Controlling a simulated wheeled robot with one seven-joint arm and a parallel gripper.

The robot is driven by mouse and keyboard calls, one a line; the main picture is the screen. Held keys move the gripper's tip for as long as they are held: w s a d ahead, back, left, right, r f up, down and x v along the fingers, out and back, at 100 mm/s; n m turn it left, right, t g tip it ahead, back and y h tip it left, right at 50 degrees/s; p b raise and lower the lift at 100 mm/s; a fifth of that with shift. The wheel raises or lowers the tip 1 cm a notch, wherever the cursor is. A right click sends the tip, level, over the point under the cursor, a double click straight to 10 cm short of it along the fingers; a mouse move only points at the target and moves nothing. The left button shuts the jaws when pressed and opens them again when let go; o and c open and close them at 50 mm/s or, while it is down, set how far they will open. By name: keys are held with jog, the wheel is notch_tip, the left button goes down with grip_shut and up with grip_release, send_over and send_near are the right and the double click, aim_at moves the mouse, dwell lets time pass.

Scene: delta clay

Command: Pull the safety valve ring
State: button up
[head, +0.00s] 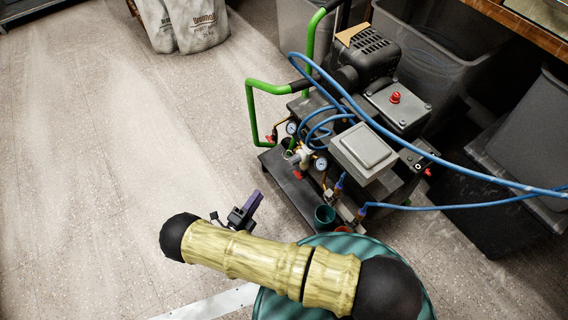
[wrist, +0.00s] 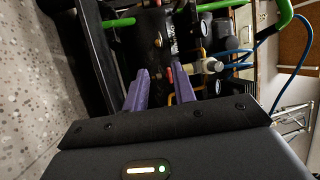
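The air compressor (head: 365,140) stands on the floor with a green tube handle (head: 250,105), blue hoses, brass fittings and round gauges. I cannot clearly pick out the safety valve ring in either view. My gripper (head: 255,197) is left of the compressor's front fittings in the head view, apart from them. In the wrist view its two purple fingers (wrist: 161,73) are spread with a gap between them and hold nothing. A small red part (wrist: 169,76) shows beyond the gap, near a pale brass-coloured fitting (wrist: 207,66) and a gauge (wrist: 204,28).
Blue hoses (head: 440,170) arch over the compressor to the right. Grey bins (head: 440,60) stand behind and right of it. White sacks (head: 185,25) are at the back. The floor on the left is clear.

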jog(key=shift+r, duration=0.1)
jog(key=b+x, duration=0.6)
jog(key=x, duration=1.1)
jog(key=shift+w+d+b, duration=0.1)
jog(key=shift+b, duration=0.2)
jog(key=shift+r, duration=0.1)
jog(key=shift+c, duration=0.4)
